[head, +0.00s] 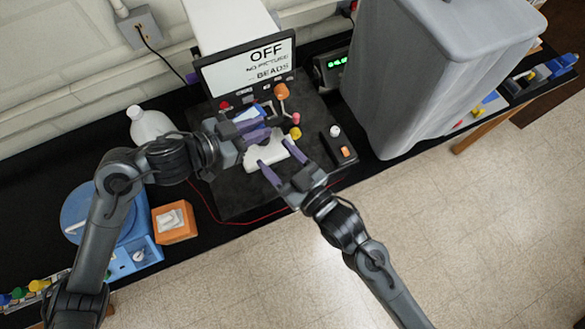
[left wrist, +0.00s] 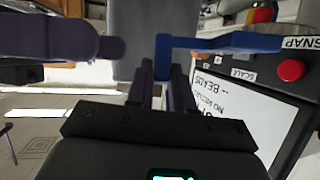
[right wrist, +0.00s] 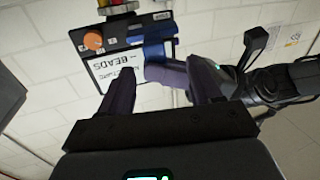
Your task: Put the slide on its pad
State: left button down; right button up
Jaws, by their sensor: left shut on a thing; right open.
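My left gripper (head: 262,135) is shut on a blue L-shaped piece (left wrist: 220,42), which looks like the slide. Its blue part sits between the fingertips and reaches right in the left wrist view. It also shows as a blue patch (right wrist: 157,33) in the right wrist view, in front of the monitor. My right gripper (head: 276,156) is open and empty, close below the left one. Its spread fingers (right wrist: 160,82) frame the left gripper's tips. I cannot make out the pad for certain.
A monitor (head: 250,68) reading OFF stands behind. A white piece (head: 262,158) lies beneath the grippers on a black mat (head: 235,205). A black control box (head: 338,148) and a tall grey bin (head: 420,75) are right. A blue device (head: 130,245), orange block (head: 174,236) and white bottle (head: 150,124) are left.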

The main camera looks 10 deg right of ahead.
jog(key=shift+x, duration=2.2)
jog(key=shift+s+a, duration=0.15)
jog(key=shift+a, duration=0.05)
jog(key=c, duration=1)
jog(key=o, duration=1)
jog(key=shift+d, duration=0.2)
